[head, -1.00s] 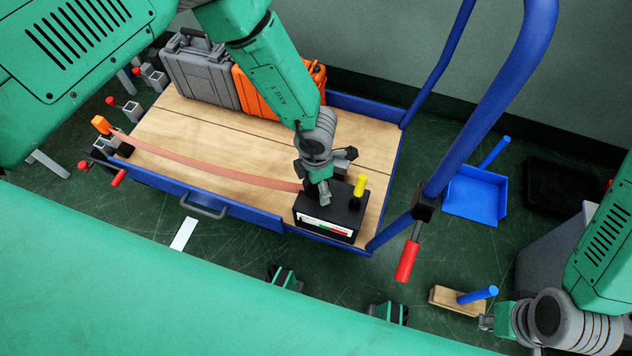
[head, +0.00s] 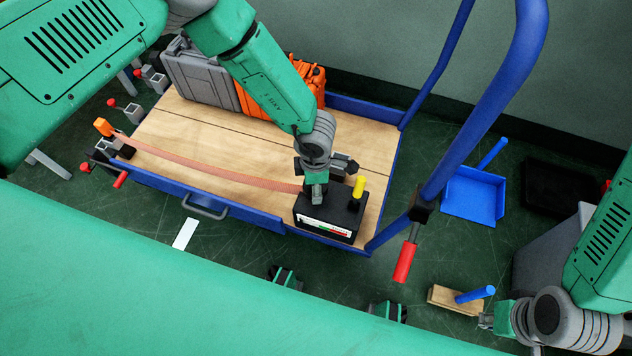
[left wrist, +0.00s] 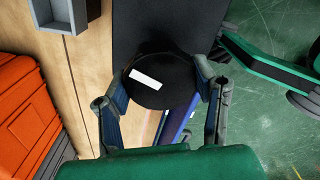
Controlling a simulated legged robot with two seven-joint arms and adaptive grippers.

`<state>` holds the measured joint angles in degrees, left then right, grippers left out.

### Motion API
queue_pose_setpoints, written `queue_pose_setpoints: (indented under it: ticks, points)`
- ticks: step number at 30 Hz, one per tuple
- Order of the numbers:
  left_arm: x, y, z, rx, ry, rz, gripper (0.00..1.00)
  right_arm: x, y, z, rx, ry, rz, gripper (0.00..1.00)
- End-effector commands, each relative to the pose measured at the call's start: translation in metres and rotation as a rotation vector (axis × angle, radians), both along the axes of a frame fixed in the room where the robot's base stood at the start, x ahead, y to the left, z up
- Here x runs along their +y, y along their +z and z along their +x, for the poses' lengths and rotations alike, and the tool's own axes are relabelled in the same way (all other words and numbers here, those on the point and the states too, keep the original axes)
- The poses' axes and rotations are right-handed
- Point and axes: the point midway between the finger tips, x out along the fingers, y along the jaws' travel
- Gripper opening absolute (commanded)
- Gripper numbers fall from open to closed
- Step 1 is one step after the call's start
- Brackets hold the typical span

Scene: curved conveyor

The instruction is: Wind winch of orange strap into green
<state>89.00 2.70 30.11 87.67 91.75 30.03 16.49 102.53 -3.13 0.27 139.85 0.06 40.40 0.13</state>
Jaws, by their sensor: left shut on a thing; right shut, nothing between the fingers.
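The orange strap (head: 210,171) runs from an orange end piece (head: 103,127) at the deck's left edge to the black winch box (head: 328,213). The box's front carries a white scale with green and red zones (head: 325,227); its pointer is too small to read. A yellow handle (head: 359,187) stands upright on the box. My left gripper (head: 316,194) is above the box, shut on its round black knob (left wrist: 160,92), which shows a white mark between the fingers in the left wrist view. My right gripper (head: 486,321) is shut and empty, low at right.
A blue-framed cart (head: 393,190) carries a grey case (head: 203,80) and an orange case (head: 310,83). Its tall blue handle (head: 483,110) rises at right. A blue dustpan (head: 474,196) and a wooden brush (head: 456,300) are right of the cart, the brush beside my right gripper.

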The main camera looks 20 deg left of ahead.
Motion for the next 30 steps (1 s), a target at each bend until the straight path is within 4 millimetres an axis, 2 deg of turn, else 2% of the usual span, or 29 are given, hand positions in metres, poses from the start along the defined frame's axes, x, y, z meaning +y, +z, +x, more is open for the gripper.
queue_pose_setpoints:
  ticks: [15, 21, 30]
  points:
    - [0.0016, 0.0002, 0.0019, -0.002, -0.454, 0.002, 0.24, 0.0, 0.0046, 0.0, 0.0, 0.0, 0.0, 0.0]
    - [0.0018, 0.0, 0.0021, -0.003, -0.574, 0.003, 0.24, 0.0, 0.0045, 0.0, 0.0, 0.0, 0.0, 0.0]
    - [0.0019, 0.0002, 0.0026, -0.003, -0.665, 0.004, 0.24, 0.0, 0.0044, 0.0, 0.0, 0.0, 0.0, 0.0]
